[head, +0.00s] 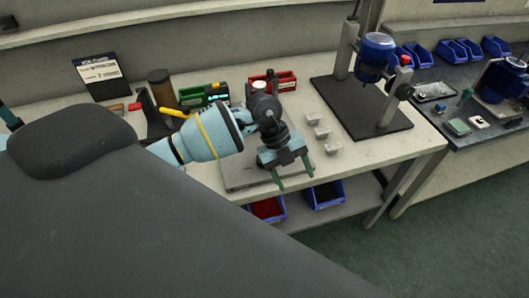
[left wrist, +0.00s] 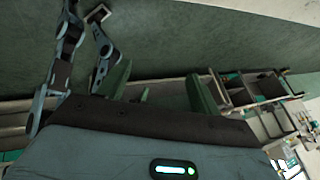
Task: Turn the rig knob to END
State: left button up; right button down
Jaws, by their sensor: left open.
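My left gripper (head: 293,177) hangs at the front edge of the bench, fingers pointing down and apart, with nothing seen between them. The left wrist view shows its two green fingers (left wrist: 158,88) spread and empty. A rig with a blue motor-like body (head: 376,52) on a post and dark base plate (head: 362,112) stands to the right of the gripper, well apart from it. A dark round part (head: 403,86) at the rig's right side may be the knob; its markings and setting are too small to read. My right gripper is not seen.
A grey plate (head: 236,176) lies beneath my left arm. Small grey blocks (head: 322,133) sit between gripper and rig. Green (head: 204,95) and red (head: 284,82) holders stand behind. Blue bins (head: 327,194) sit on the lower shelf. A second bench (head: 440,112) stands at right.

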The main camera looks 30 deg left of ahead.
pick_arm(q)
jog(key=w+a+r+n+y, duration=0.1)
jog(key=a+y, duration=0.1)
jog(key=a, duration=0.2)
jog(key=w+a+r+n+y, duration=0.1)
jog(key=w+a+y, duration=0.1)
jog(key=a, duration=0.2)
jog(key=w+a+r+n+y, duration=0.1)
jog(key=a+r+y, duration=0.1)
jog(key=a, duration=0.2)
jog(key=shift+w+a+r+t, duration=0.1)
jog(key=shift+w+t, duration=0.1)
jog(key=shift+t, duration=0.1)
jog(key=shift+f+b, duration=0.3)
jog(key=shift+f, duration=3.65)
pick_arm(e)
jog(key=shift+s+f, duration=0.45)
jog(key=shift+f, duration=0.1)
pick_arm(q)
jog(key=c, duration=1)
jog(key=shift+o, duration=0.2)
